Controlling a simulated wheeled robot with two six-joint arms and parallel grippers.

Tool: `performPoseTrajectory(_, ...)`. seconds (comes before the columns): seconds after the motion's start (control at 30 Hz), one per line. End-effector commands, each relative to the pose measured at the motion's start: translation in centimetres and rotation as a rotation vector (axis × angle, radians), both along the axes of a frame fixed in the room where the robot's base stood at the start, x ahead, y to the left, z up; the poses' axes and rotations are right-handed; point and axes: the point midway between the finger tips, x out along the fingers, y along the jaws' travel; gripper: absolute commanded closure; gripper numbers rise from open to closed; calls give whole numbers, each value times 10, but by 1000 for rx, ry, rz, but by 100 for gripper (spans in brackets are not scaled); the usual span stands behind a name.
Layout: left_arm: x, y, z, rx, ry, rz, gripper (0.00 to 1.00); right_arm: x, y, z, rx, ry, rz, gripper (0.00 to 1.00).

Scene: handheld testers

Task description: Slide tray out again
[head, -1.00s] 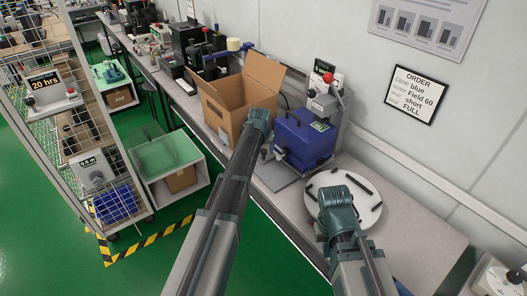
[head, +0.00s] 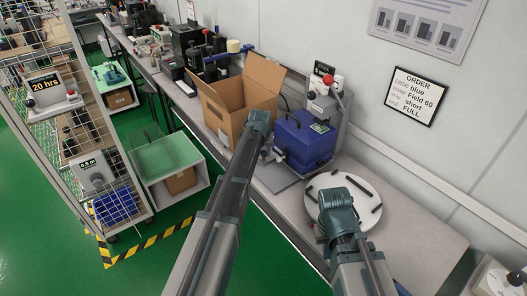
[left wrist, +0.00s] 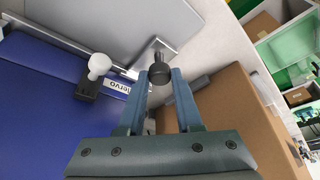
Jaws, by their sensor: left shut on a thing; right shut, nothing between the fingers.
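My left gripper (head: 257,124) is in front of the blue tester (head: 304,139), beside an open cardboard box. Its fingertips are hidden in the head view. In the left wrist view the left gripper (left wrist: 160,77) is shut on a black ball knob (left wrist: 160,70), whose stem runs to the edge of a flat grey tray (left wrist: 105,20). The grey tray (head: 276,179) also shows in the head view, low at the blue tester's front. My right gripper (head: 338,203) is shut and empty over a white round plate (head: 368,220); its fingertips are not clearly visible.
The open cardboard box (head: 228,108) stands close on the left of my left gripper. A red-knobbed lever (head: 327,80) rises behind the blue tester. A white knob (left wrist: 99,64) is near the left fingers. Dark strips lie on the round plate. The bench right of it is clear.

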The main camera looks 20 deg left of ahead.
Motion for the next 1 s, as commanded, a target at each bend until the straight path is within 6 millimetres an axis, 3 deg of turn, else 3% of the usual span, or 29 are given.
performPoseTrajectory(0.7, -2, 1, 0, 0, 0, 0, 100, 0, 0, 0, 0, 0, 0, 100)
performPoseTrajectory(0.83, -21, 14, 0, 0, 1, 3, 100, 0, 0, 0, 0, 0, 0, 100)
performPoseTrajectory(1.0, -61, 44, 0, 1, 1, 6, 100, 0, 0, 0, 0, 0, 0, 100)
